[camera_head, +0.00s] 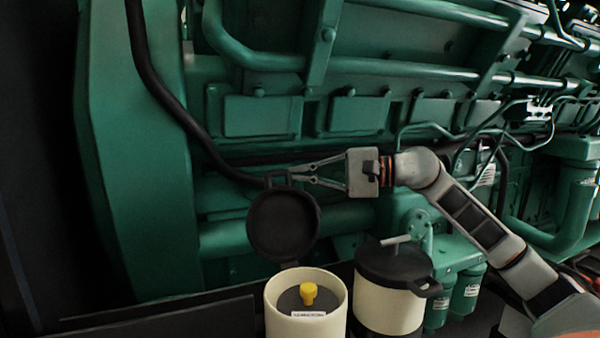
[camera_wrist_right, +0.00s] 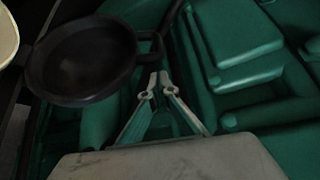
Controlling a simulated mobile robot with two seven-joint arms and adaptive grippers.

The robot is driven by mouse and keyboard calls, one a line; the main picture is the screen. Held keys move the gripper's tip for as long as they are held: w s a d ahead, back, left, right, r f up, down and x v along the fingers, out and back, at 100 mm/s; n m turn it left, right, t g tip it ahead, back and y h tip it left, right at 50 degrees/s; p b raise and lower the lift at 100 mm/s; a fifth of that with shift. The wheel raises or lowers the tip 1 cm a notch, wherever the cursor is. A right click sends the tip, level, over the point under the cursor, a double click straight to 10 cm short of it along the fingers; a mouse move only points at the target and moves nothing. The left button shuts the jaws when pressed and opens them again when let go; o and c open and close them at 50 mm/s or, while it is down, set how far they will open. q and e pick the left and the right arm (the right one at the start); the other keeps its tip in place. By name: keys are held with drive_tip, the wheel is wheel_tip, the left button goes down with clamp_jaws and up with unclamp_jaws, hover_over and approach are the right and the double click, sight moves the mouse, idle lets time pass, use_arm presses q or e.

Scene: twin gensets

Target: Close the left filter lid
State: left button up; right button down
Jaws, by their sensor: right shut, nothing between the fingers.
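The left filter lid (camera_head: 284,222) is a black round lid standing open, nearly upright, above the back rim of the left filter housing (camera_head: 305,322). The housing is cream and open at the top, with a yellow knob (camera_head: 308,292) inside. The lid's handle tab is at its top edge. My right gripper (camera_head: 290,174) is shut and empty, its fingertips right by this tab; I cannot tell if they touch. In the right wrist view the lid (camera_wrist_right: 84,58) is left of the fingertips (camera_wrist_right: 158,82), with its handle close to them. My left gripper is not in view.
The right filter (camera_head: 388,304) has its black lid (camera_head: 393,264) closed, with a T-handle on top and a side handle. The green engine (camera_head: 262,116) with pipes stands close behind. A black hose (camera_head: 172,98) runs down behind the lid. Small green filters (camera_head: 467,292) stand at right.

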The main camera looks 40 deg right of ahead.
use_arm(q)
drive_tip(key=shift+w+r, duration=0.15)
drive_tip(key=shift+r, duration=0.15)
use_arm(e)
drive_tip(key=shift+s+a+r, duration=0.1)
drive_tip(key=shift+s+a, duration=0.3)
drive_tip(key=shift+s, duration=0.3)
